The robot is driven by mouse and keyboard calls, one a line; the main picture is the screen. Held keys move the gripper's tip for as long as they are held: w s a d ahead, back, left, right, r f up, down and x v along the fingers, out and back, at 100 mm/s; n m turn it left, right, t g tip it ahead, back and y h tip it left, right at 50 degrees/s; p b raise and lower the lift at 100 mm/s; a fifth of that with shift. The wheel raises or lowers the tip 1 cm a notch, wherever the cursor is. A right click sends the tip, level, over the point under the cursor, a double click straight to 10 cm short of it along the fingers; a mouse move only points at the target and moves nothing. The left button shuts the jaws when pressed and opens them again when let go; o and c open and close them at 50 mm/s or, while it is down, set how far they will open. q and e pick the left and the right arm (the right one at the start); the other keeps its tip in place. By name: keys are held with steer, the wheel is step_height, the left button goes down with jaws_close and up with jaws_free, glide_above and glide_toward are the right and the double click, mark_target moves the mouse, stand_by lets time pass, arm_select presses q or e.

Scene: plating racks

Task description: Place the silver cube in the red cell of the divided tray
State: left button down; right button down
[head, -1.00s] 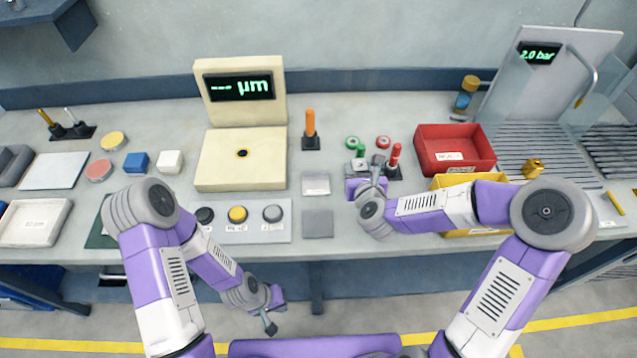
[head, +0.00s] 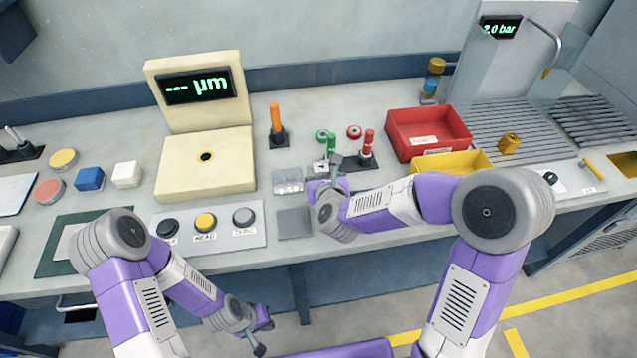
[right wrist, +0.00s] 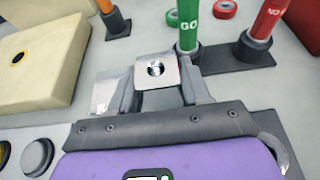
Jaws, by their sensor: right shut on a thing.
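A small silver cube (right wrist: 158,70) with a dark round spot on its face is between the fingers of my right gripper (right wrist: 156,88) in the right wrist view. The gripper is shut on it. In the head view the right gripper (head: 326,178) is over the bench, in front of the green GO marker (head: 332,146); the cube is small and partly hidden there. A red bin (head: 428,150) with a white label stands to the right, behind a yellow bin (head: 455,160). I cannot tell whether they form one divided tray. My left gripper (head: 260,332) hangs low before the bench; its jaws are unclear.
A red marker (head: 368,146) stands upright close to my right gripper, with an orange one (head: 277,122) to the left. A cream gauge (head: 205,160) and a button panel (head: 212,238) are left. My right forearm covers part of the yellow bin.

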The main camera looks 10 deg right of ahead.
steer(key=shift+f+b, duration=0.5)
steer(key=shift+f, duration=1.25)
steer(key=shift+f, duration=0.15)
steer(key=c, duration=0.5)
jaws_free()
